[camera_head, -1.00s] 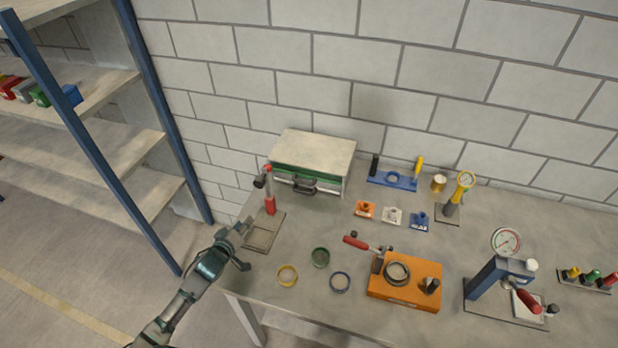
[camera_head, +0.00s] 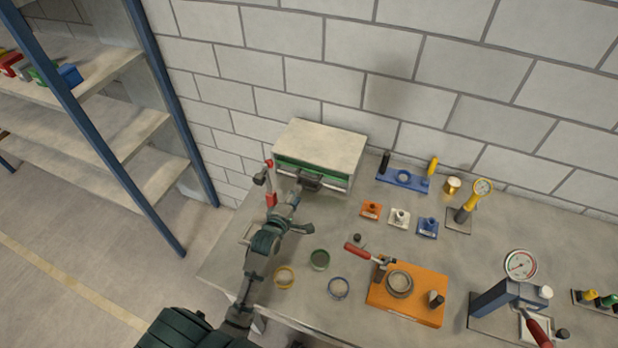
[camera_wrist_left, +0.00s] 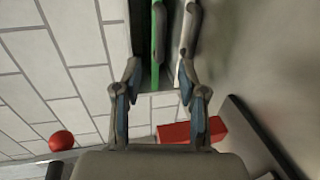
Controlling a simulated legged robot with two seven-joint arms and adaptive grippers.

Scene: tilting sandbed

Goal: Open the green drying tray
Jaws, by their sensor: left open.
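The green drying tray (camera_head: 328,178) shows as a green strip in the front of a pale box (camera_head: 318,145) at the back left of the bench. A dark handle (camera_head: 309,181) is on its front. My left gripper (camera_head: 303,210) is open and empty, in front of the handle and a little below it in the picture; I see no contact. In the left wrist view, the open fingers (camera_wrist_left: 160,72) point toward the green tray front (camera_wrist_left: 157,45). My right gripper is not in view.
A red-handled stand (camera_head: 270,185) is close to the left of my gripper, with its base partly hidden by my arm. A brick wall is behind the box.

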